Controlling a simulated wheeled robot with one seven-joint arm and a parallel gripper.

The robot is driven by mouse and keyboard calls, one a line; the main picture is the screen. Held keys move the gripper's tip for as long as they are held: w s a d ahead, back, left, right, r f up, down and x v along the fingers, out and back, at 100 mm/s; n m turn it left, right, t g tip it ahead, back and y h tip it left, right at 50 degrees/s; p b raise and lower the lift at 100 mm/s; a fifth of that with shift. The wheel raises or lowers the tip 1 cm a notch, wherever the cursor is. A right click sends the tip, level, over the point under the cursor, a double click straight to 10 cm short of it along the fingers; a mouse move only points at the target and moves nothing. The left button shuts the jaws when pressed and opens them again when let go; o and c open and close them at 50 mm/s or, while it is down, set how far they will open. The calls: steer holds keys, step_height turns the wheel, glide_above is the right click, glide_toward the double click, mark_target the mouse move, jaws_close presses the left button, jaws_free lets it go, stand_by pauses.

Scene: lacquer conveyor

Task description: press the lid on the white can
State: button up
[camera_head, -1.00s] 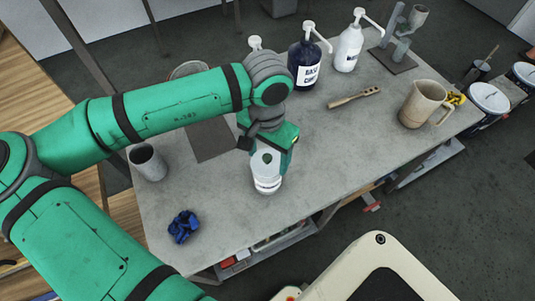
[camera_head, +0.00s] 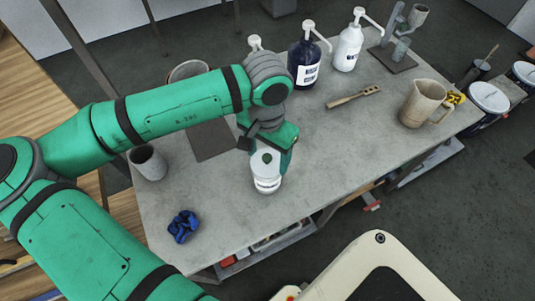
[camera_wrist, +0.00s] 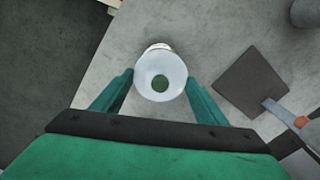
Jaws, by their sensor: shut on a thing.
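The white can (camera_head: 267,185) stands upright near the front edge of the grey table. Its lower side shows below my gripper in the camera_head view, and a sliver of it shows behind the lid in the camera_wrist view (camera_wrist: 157,46). A white round lid with a green centre (camera_wrist: 160,72) is at the top of the can, and it also shows in the camera_head view (camera_head: 262,166). My gripper (camera_wrist: 160,79) is shut on the lid, one finger on each side. Whether the lid is fully seated on the rim cannot be told.
A blue crumpled cloth (camera_head: 183,226) and a grey cup (camera_head: 148,162) are to the left. A dark mat (camera_head: 211,139) lies behind. Pump bottles (camera_head: 304,62) stand at the back, with a wooden brush (camera_head: 354,97) and a beige jug (camera_head: 424,103) to the right.

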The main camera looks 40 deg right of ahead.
stand_by(0.3)
steer(key=o, duration=1.4)
steer(key=shift+r, duration=0.1)
steer(key=shift+r, duration=3.4)
jaws_close()
steer(key=shift+f, duration=2.15)
